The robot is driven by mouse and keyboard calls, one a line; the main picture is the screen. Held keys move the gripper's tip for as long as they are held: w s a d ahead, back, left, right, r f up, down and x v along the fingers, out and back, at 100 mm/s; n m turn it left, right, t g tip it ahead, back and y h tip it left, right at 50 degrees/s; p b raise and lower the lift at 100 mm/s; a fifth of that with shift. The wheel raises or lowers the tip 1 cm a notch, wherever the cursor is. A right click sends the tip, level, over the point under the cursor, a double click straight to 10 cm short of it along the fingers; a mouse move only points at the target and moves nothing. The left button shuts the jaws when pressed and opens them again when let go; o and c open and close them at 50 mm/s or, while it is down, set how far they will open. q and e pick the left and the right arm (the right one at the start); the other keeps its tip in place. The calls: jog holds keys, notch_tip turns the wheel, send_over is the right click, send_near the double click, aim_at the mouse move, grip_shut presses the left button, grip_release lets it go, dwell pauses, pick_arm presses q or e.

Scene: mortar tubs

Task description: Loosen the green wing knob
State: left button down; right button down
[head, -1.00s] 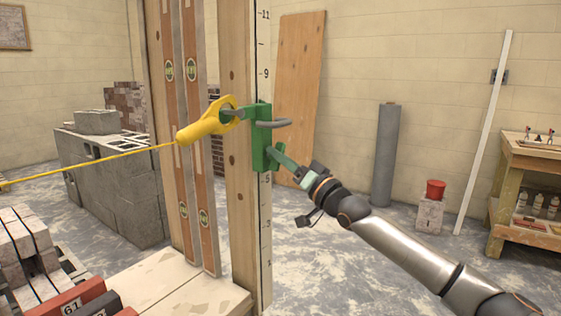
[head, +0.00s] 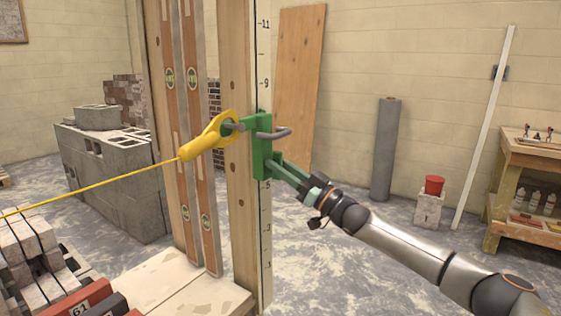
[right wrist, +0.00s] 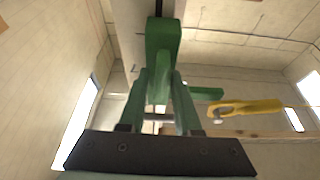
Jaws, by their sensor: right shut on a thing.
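A green clamp (head: 261,150) sits on the upright wooden post, with a grey bar (head: 272,134) across it. The green wing knob (head: 284,170) is at the clamp's lower right. In the right wrist view the knob's green wing (right wrist: 161,82) stands between my two fingers, with the clamp (right wrist: 162,38) beyond. My right gripper (head: 297,176) is shut on the wing, coming in from the lower right; its fingers partly hide the knob. My left gripper is not in view.
A yellow line holder (head: 192,148) hooks at the clamp's left, its yellow string running left. The post (head: 240,215) carries a numbered scale. Two spirit levels (head: 205,200) stand left of it. Bricks fill the lower left.

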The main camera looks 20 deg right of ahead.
jog(key=shift+n+y, duration=0.3)
jog(key=shift+n, duration=0.1)
jog(key=shift+r, duration=0.1)
jog(key=c, duration=0.6)
grip_release()
